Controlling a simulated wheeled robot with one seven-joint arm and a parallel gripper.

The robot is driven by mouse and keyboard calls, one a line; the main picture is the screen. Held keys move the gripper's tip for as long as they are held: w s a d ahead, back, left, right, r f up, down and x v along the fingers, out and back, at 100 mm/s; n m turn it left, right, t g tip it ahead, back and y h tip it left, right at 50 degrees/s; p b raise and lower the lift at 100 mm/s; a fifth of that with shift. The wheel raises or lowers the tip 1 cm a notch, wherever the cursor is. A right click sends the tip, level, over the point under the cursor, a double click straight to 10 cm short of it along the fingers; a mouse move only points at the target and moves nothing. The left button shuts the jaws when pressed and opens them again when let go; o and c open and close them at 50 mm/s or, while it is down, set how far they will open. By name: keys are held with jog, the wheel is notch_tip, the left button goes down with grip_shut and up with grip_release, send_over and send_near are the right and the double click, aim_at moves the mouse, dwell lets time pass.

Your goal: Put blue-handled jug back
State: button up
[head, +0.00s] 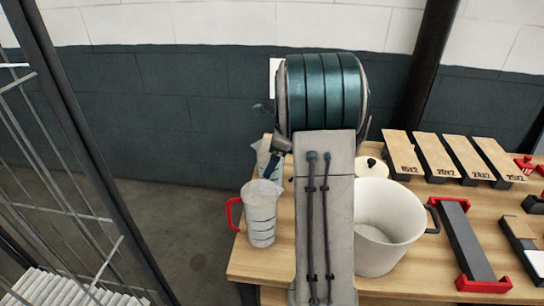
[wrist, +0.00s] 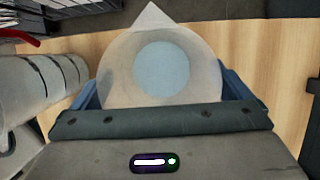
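A translucent pale jug (wrist: 115,65) sits right in front of my gripper (wrist: 160,95) in the wrist view, its mouth facing the camera and its pointed spout away from me. Its round bottom looks pale blue. My blue-grey fingers stand wide apart, one on each side of it; whether they press on it is hidden behind the rim. The same jug shows partly in the head view (head: 263,152), behind my arm at the table's left back. A blue bit shows by it, but I cannot make out its handle. Whether it stands on the table is not clear.
A jug with a red handle (head: 260,215) stands just in front, on the left table edge; its side also shows in the wrist view (wrist: 40,90). A white bucket (head: 385,225) stands right of my arm. Boards and red-ended racks (head: 465,245) fill the table's right.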

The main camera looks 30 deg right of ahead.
jog(key=shift+r, duration=0.1)
jog(key=v, duration=1.1)
jog(key=shift+w, duration=0.1)
jog(key=shift+d+r, duration=0.1)
jog(key=shift+r, duration=0.3)
jog(key=shift+s+r, duration=0.15)
jog(key=shift+s, duration=0.1)
jog(key=s+a+n, duration=0.5)
jog(key=s+a+f+n+h, duration=0.1)
jog(key=s+a+n, duration=0.4)
jog(key=a+n, duration=0.1)
jog(key=s+a+f+n+h, duration=0.1)
jog(key=s+a+n, duration=0.4)
jog(key=n, duration=0.1)
jog(key=shift+s+a+f, duration=0.1)
jog(key=shift+s+a, duration=0.3)
jog(key=s+a+f+n+h, duration=0.1)
jog(key=s+a+f+n, duration=0.1)
jog(key=s+f+n, duration=0.2)
jog(key=s+n, duration=0.3)
jog(key=shift+a+n+t, duration=0.3)
jog(key=shift+a+n, duration=0.1)
